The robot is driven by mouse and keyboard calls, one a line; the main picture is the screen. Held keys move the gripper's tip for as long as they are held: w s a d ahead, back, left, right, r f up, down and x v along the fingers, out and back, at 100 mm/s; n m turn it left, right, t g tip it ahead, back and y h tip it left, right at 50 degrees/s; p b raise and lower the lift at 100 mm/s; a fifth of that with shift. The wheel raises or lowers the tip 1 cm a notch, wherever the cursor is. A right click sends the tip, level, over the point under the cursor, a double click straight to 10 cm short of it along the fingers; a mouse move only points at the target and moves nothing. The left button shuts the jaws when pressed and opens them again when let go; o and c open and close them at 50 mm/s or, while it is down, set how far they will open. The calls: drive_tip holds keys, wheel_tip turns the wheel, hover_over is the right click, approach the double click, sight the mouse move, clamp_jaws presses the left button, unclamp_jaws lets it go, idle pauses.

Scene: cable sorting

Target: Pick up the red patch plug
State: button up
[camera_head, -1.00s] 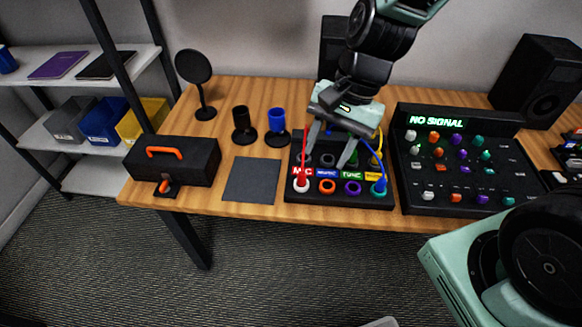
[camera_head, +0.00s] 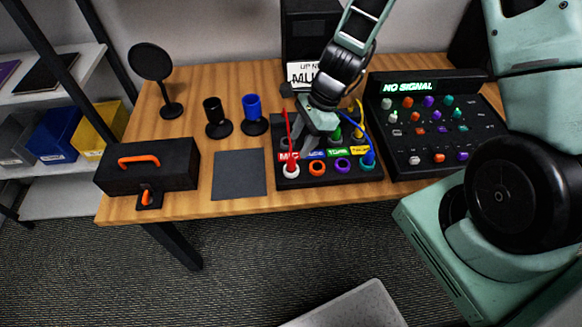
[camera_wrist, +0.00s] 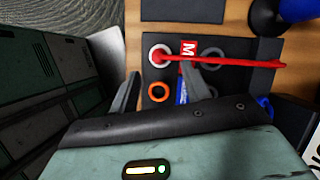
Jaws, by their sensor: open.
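The red patch plug (camera_head: 291,163) stands in the white-ringed socket at the front left of the black patch panel (camera_head: 330,180). Its red lead rises behind it. My gripper (camera_head: 306,148) is over the panel, just right of and behind the plug. In the wrist view the red plug (camera_wrist: 166,57) and white ring lie just beyond the gap between the two spread fingers of my gripper (camera_wrist: 161,72). The red lead runs right past one fingertip. The jaws are open and hold nothing. My gripper hides part of the panel's back row.
Green (camera_head: 336,134), yellow (camera_head: 358,134) and blue (camera_head: 368,158) plugs stand to the right on the panel. An orange-ringed socket (camera_wrist: 158,92) is beside the white one. A dark mat (camera_head: 239,175) lies left; a mixer (camera_head: 425,125) stands right.

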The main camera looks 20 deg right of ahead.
sight(293, 159)
drive_tip(key=shift+d+x, duration=0.1)
drive_tip(key=shift+x, duration=1.65)
drive_tip(key=shift+d+x, duration=0.15)
drive_tip(key=shift+x, duration=1.65)
drive_tip(key=shift+s+f, duration=0.1)
clamp_jaws()
